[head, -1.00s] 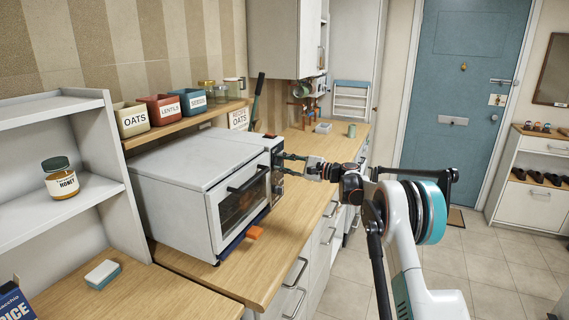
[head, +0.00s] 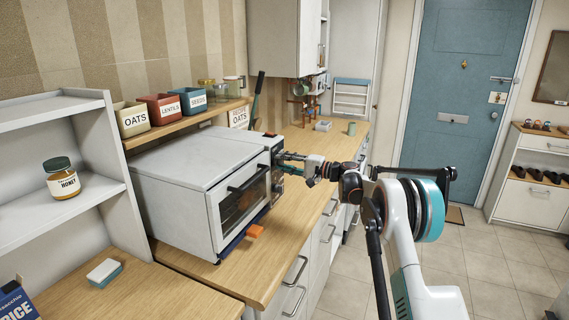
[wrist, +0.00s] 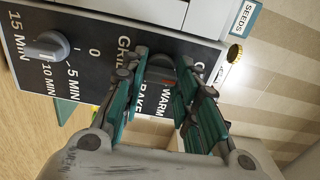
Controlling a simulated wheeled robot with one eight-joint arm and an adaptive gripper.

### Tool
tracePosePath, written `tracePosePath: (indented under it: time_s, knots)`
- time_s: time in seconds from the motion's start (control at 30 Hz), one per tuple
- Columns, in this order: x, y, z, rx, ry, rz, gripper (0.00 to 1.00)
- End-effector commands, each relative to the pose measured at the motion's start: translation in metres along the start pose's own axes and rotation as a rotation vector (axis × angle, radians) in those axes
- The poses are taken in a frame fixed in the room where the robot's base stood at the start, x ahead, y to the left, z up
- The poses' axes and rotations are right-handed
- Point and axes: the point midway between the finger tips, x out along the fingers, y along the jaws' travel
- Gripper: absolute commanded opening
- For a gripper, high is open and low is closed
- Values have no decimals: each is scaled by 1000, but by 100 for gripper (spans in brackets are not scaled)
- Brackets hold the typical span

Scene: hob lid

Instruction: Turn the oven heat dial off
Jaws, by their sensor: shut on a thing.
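The white oven (head: 180,180) stands on the wooden counter, with its dark control panel (wrist: 95,75) facing my gripper. The heat dial (wrist: 160,68) is a dark round knob on that panel, ringed by the words GRILL, BAKE and WARM. My gripper (wrist: 162,66) has its teal and dark fingers on both sides of this dial, shut on it. The fingers hide much of the dial and part of the labels, so its exact setting is hard to read. In the head view my gripper (head: 281,163) is at the oven's right front; the dial is hidden there.
A grey timer dial (wrist: 47,46) sits on the same panel. An orange object (head: 255,231) lies below the oven door. A shelf with oats, lentils and seeds bins (head: 168,108) is behind the oven. The floor (head: 480,260) to the right is clear.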

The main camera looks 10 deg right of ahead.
Motion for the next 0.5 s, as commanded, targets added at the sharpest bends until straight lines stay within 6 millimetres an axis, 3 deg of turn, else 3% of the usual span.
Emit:
tracePosePath:
  time_s: [0.4, 0.43, 0.5]
  knots:
    - [0, 2, 1, -10, -2, 3, 4]
    - [0, 2, 1, -10, -2, 3, 30]
    - [0, 2, 1, -9, -2, 3, 46]
